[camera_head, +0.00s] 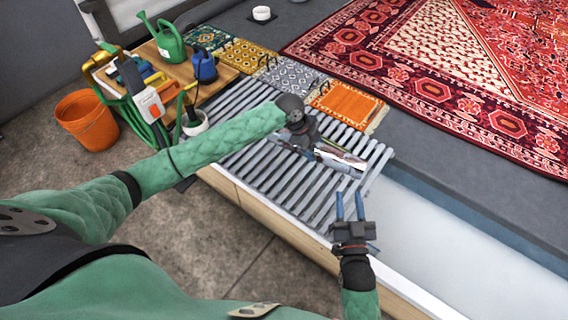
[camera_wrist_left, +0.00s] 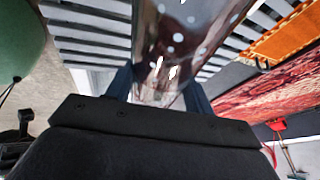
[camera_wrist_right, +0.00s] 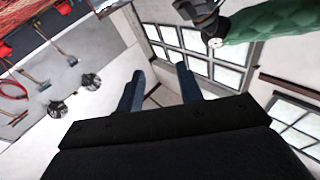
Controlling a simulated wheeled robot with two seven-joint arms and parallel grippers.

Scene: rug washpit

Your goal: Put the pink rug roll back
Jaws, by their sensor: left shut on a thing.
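My left gripper (camera_head: 316,150) is shut on a glossy roll, taken as the pink rug roll (camera_head: 342,160), above the slatted grey rack (camera_head: 270,178). In the left wrist view the roll (camera_wrist_left: 180,50) looks dark reddish with white spots and bright reflections, and sits between the two blue fingers. The gripper and wrist hide part of it in the head view. I cannot tell whether it touches the slats. My right gripper (camera_head: 350,205) is open and empty near the rack's front right edge. It also shows open in the right wrist view (camera_wrist_right: 160,85).
Several small patterned rugs, including an orange one (camera_head: 346,104), line the rack's far side. A large red rug (camera_head: 440,60) lies behind. A wooden board (camera_head: 175,72) at the left bears a green watering can (camera_head: 170,45). An orange bucket (camera_head: 88,120) stands on the floor.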

